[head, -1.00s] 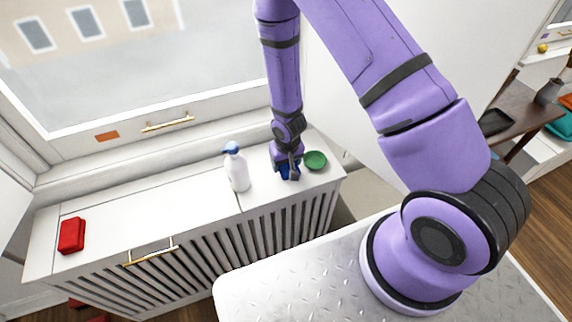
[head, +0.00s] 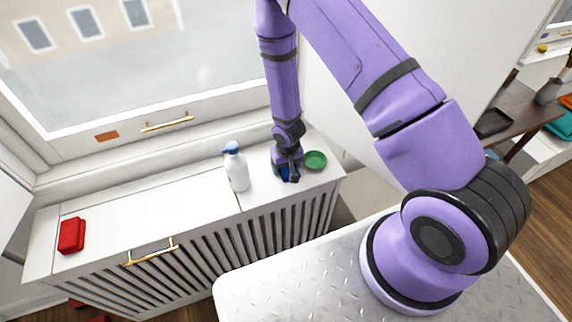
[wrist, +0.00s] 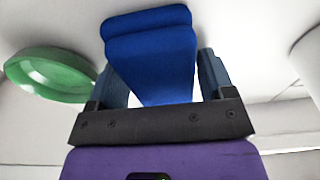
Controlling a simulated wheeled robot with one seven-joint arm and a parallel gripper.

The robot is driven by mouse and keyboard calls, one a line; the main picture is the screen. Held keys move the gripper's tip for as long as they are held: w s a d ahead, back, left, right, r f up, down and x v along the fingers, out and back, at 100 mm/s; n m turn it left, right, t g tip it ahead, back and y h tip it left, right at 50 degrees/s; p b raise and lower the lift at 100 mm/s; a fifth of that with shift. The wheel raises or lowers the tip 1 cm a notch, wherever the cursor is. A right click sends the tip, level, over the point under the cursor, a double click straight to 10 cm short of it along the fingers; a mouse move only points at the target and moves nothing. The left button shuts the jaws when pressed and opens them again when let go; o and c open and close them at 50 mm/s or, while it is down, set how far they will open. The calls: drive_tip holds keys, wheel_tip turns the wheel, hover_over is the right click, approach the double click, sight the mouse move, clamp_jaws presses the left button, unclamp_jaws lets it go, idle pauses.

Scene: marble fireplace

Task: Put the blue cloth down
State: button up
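The blue cloth (wrist: 155,60) is a folded bundle between the two fingers of my gripper (wrist: 158,68) in the wrist view. Its sides meet the inner faces of the fingers, and its far end sticks out past the fingertips. In the head view my gripper (head: 288,172) points down at the right end of the white cabinet top (head: 150,212). Only a little of the blue cloth (head: 285,175) shows there, the rest hidden by the gripper. I cannot tell for sure whether the cloth touches the top.
A green bowl (head: 315,160) stands close to the right of my gripper; it also shows at left in the wrist view (wrist: 50,75). A white spray bottle (head: 237,170) with a blue head stands to the left. A red item (head: 71,236) lies at the far left. The top between is clear.

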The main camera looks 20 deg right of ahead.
drive_tip(key=shift+r, duration=0.1)
drive_tip(key=s+d+r+t, duration=0.1)
drive_tip(key=s+d+r, duration=0.1)
drive_tip(key=r, duration=1.1)
drive_tip(key=s+d+r, duration=0.1)
drive_tip(key=s+r, duration=0.1)
drive_tip(key=r, duration=1.2)
drive_tip(key=s+d+r+t, duration=0.1)
drive_tip(key=s+d+r, duration=0.1)
drive_tip(key=r, duration=1.1)
drive_tip(key=s+d+r+t, duration=0.1)
drive_tip(key=s+d+r, duration=0.1)
drive_tip(key=s+r, duration=1.3)
drive_tip(key=s, duration=0.4)
drive_tip(key=shift+t, duration=0.4)
drive_tip(key=shift+o, duration=0.5)
